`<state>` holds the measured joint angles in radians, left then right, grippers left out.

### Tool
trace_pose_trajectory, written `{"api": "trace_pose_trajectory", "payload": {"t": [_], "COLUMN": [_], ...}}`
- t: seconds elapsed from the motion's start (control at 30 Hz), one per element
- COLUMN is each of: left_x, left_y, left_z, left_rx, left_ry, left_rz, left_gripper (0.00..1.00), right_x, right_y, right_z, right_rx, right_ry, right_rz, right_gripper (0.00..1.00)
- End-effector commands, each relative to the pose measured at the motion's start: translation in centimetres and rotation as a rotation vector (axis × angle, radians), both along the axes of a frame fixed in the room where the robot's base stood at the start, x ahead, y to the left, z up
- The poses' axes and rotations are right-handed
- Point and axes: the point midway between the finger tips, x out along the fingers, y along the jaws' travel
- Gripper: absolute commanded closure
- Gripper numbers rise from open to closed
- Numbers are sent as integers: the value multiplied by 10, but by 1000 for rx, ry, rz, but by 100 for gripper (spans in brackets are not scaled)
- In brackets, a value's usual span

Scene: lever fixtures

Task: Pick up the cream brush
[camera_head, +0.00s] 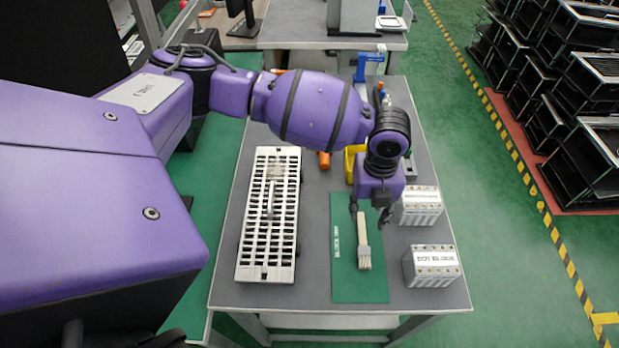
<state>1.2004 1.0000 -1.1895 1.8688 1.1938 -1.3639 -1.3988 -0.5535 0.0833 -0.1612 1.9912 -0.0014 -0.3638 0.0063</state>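The cream brush (363,240) lies on a green mat (345,285) on the grey table, with its bristle end toward the table's front edge. My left gripper (369,215) points down over the brush's far end. Its two dark fingers are spread apart, one on each side of the handle, with space between them. The far tip of the handle is partly hidden under the gripper. I cannot tell how high the fingers are above the mat. My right gripper does not show.
A white slotted rack (270,215) stands left of the mat. Two white block units, one farther (420,205) and one nearer (432,266), stand right of it. A yellow bin (351,163) and an orange item (324,160) are behind, partly hidden by my arm.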

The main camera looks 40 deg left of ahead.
Motion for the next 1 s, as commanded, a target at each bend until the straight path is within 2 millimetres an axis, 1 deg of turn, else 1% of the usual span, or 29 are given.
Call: {"api": "trace_pose_trajectory", "payload": {"t": [0.03, 0.1, 0.17, 0.3, 0.4, 0.47, 0.6, 0.7, 0.97, 1.0], "left_x": [3, 4, 4, 4, 3, 2, 1, 0, 1, 1], "left_y": [3, 5, 6, 4, 3, 1, 0, 0, 0, 0], "left_z": [3, 1, -4, -21, -32, -41, -63, -72, -74, -74], "left_rx": [8, 12, 13, 11, 11, 11, 11, 10, 11, 10], "left_ry": [-2, 1, 2, 1, 1, 1, 1, 2, 0, 0], "left_rz": [-7, -13, -15, -13, -13, -13, -11, -10, -11, -11], "left_gripper": [62, 62, 62, 62, 62, 62, 62, 62, 62, 66], "right_x": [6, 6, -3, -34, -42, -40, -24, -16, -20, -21], "right_y": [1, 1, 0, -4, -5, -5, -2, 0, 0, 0], "right_z": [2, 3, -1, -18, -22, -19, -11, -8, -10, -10], "right_rx": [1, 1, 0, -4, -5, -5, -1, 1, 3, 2], "right_ry": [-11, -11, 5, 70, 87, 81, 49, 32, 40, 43], "right_rz": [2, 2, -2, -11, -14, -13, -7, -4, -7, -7], "right_gripper": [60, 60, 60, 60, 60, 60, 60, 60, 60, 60]}}
